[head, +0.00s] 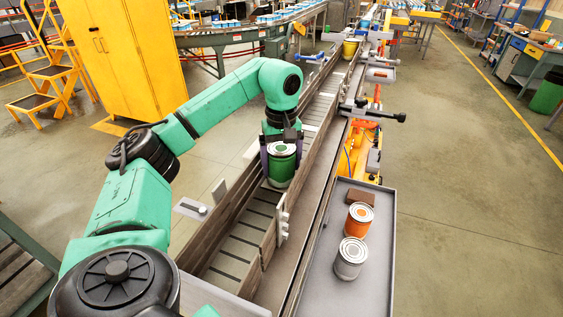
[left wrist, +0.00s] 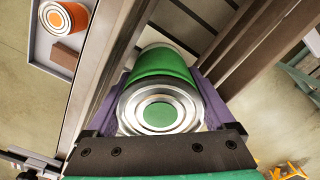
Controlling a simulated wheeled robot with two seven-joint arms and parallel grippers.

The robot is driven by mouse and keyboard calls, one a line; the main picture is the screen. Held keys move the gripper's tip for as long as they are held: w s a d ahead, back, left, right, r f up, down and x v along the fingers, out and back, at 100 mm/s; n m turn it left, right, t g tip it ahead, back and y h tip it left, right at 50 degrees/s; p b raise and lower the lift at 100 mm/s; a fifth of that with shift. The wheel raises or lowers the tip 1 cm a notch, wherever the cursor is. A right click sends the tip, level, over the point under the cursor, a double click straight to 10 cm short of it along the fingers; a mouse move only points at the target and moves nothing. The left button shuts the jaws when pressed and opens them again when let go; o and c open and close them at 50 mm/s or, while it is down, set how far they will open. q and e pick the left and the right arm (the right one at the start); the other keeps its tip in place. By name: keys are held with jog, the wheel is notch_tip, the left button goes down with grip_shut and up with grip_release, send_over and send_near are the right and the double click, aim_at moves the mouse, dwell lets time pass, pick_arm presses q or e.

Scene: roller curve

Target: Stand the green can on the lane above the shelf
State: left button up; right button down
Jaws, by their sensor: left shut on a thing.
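The green can (head: 282,168) has silver ends and stands upright, or nearly so, between the dark side walls of the slatted lane (head: 232,256). My left gripper (head: 281,150) is shut on it from above, with a purple finger on each side. In the left wrist view the green can (left wrist: 163,66) fills the space between the fingers of my left gripper (left wrist: 163,105). Its lid faces the camera. I cannot tell whether its base touches the slats. My right gripper is not in view.
The grey shelf (head: 322,285) right of the lane holds an orange can (head: 359,219), a silver can (head: 350,258) and a brown block (head: 361,198). A yellow container (head: 350,49) is far up the lane. A yellow cabinet (head: 125,55) stands at left.

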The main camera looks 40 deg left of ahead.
pick_arm(q)
jog(key=o, duration=1.2)
jog(key=shift+f, duration=0.15)
jog(key=shift+w, duration=0.1)
notch_tip(320, 180, up, 12)
jog(key=shift+r, duration=0.2)
jog(key=shift+f, duration=0.1)
